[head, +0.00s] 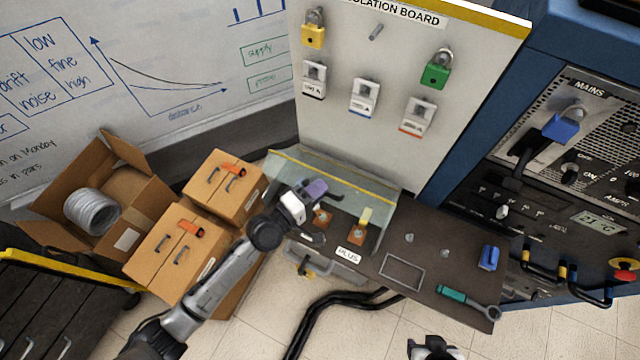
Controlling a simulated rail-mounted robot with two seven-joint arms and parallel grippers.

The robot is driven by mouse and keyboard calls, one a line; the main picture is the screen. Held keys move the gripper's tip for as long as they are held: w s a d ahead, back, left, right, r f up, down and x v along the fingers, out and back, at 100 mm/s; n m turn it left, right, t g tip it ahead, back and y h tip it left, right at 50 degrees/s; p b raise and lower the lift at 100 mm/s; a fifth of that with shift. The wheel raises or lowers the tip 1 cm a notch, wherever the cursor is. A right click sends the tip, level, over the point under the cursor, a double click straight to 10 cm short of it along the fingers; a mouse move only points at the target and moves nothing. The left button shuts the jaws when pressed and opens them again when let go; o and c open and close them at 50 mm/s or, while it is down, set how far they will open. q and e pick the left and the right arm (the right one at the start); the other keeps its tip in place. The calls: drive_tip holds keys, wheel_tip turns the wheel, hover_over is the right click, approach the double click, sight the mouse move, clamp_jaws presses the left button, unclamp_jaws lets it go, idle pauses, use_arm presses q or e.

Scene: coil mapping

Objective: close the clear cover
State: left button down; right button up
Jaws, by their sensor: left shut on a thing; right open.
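The clear cover (368,189) is a see-through panel with a yellow-striped edge. It stands raised and tilted at the back of the dark bench, in front of the isolation board. My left gripper (316,190) is at the cover's front face, below the striped edge, and appears shut on a dark handle there. Its fingers hide the exact contact. Below the cover, orange-brown terminal blocks (356,236) sit on the bench, one with a yellow piece, behind a "PLUS" label. My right gripper (433,346) is open at the bottom edge, away from the bench and only partly in view.
The isolation board (385,60) holds several padlocks. On the bench's right are a wrench (470,302), a blue padlock (488,257) and an outlined rectangle. Cardboard boxes (165,250) stand left, close to my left arm. A blue mains cabinet (470,110) stands right. Black cables (330,303) cross the floor.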

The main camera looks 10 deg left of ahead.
use_arm(q)
drive_tip(key=shift+f, duration=0.15)
drive_tip(key=c, duration=1.5)
unclamp_jaws()
drive_tip(key=shift+o, duration=0.2)
drive_tip(key=b+v, duration=0.2)
drive_tip(key=v, duration=1.1)
drive_tip(key=shift+s+a, duration=0.25)
drive_tip(key=shift+s, duration=0.1)
